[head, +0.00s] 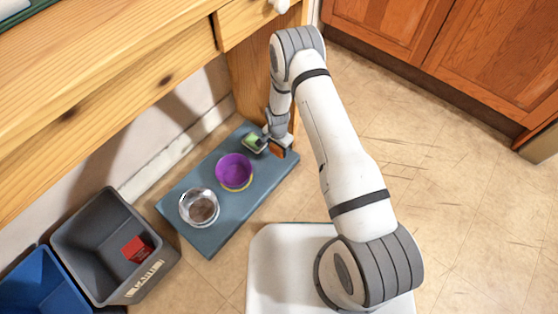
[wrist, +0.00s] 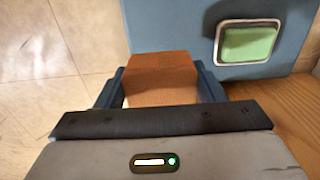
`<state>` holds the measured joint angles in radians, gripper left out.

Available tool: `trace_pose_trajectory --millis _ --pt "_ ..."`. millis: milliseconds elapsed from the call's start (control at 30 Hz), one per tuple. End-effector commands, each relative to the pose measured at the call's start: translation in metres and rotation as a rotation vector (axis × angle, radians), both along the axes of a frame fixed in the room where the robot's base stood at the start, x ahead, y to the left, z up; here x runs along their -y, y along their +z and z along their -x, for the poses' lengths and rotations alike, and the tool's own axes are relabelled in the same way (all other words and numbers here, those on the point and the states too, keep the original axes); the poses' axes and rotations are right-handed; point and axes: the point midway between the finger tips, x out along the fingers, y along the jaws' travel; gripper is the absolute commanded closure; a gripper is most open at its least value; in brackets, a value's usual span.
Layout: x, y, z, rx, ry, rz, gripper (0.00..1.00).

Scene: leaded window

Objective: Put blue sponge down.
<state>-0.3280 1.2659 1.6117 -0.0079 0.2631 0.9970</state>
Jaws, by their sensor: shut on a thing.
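My gripper (head: 279,146) is at the far right end of a blue-grey mat (head: 240,213) on the floor. In the wrist view my gripper (wrist: 160,82) is shut on an orange-brown block (wrist: 160,70), with a finger on each side. The block also shows in the head view (head: 277,151), at the mat's edge. Whether it touches the mat I cannot tell. I see no blue sponge in either view. A green block (wrist: 247,43) lies in a metal-rimmed dish beside the gripper; it also shows in the head view (head: 252,140).
A purple bowl (head: 234,170) and a glass bowl (head: 199,208) with brown contents stand on the mat. A grey bin (head: 75,240) holding a red box (head: 135,248) and a blue bin (head: 38,285) stand at left. A wooden desk (head: 90,75) overhangs the mat's far side.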

Motion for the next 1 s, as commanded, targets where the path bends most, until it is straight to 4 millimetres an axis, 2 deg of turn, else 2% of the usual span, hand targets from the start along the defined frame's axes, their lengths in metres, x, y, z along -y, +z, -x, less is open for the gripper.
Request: trace_pose_trajectory --millis 33,100,333,500,900,933,1000 --pt "0.000 -0.016 0.000 -0.001 0.000 0.001 0.59" --pt "0.001 -0.030 0.001 -0.001 0.000 0.000 0.59" --pt "0.001 -0.053 0.000 0.000 0.000 0.000 0.59" --pt "0.001 -0.078 0.000 0.000 0.000 0.000 0.59" --pt "0.001 -0.083 0.000 0.000 0.000 0.000 0.59" --pt "0.001 -0.081 -0.001 0.001 0.000 -0.001 0.35" --pt "0.002 -0.081 0.000 0.000 -0.001 0.000 0.30"
